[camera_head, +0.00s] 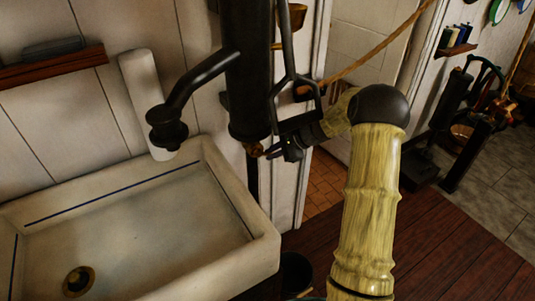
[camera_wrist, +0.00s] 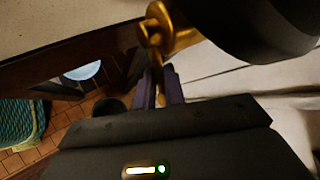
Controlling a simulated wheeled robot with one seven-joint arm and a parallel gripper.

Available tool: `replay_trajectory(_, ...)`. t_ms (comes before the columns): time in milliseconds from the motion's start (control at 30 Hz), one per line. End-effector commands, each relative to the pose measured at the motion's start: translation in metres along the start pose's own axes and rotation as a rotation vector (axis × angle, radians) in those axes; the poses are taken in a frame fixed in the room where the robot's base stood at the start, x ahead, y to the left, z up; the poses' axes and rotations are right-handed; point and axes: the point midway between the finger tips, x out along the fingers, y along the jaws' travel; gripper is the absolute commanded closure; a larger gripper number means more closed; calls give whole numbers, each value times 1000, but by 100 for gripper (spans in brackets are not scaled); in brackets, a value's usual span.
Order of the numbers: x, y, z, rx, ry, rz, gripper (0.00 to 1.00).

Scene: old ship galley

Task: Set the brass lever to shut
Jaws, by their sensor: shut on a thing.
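The brass lever (camera_head: 254,148) sits at the lower end of a dark upright pump (camera_head: 248,75) beside the sink, and its far side is partly hidden. In the wrist view the brass lever (camera_wrist: 160,28) has a ring-like end and a thin part running down between my fingers. My gripper (camera_head: 272,152) comes in from the right, just below the pump body. In the wrist view my gripper (camera_wrist: 163,82) has its two dark purple fingers closed around the thin brass part. I cannot tell the lever's exact setting.
A white sink (camera_head: 150,225) with a brass drain fills the lower left. The pump's dark spout (camera_head: 205,75) reaches over it. A dark looped handle (camera_head: 295,85) hangs close above my gripper. A dark bucket (camera_head: 296,270) stands on the floor below. Wooden floor (camera_head: 440,245) lies open at the right.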

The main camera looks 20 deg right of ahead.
Motion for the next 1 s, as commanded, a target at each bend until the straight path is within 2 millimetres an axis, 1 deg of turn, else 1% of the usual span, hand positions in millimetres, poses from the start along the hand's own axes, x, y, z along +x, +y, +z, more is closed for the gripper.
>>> replay_trajectory(300, -1, -2, 0, -1, 2, -3, 100)
replay_trajectory(333, -1, -2, 0, -1, 1, -3, 87)
replay_trajectory(367, -1, -2, 0, -1, 1, -3, 81)
replay_trajectory(400, -1, -2, 0, -1, 1, -3, 79)
replay_trajectory(700, -1, -1, 0, -1, 0, -1, 79)
replay_trajectory(767, -4, -1, 0, -2, 1, -1, 79)
replay_trajectory(867, -14, -1, 0, -2, 1, -2, 79)
replay_trajectory(967, -30, -1, 0, -1, 2, -3, 79)
replay_trajectory(1000, -38, -1, 0, -1, 3, -4, 79)
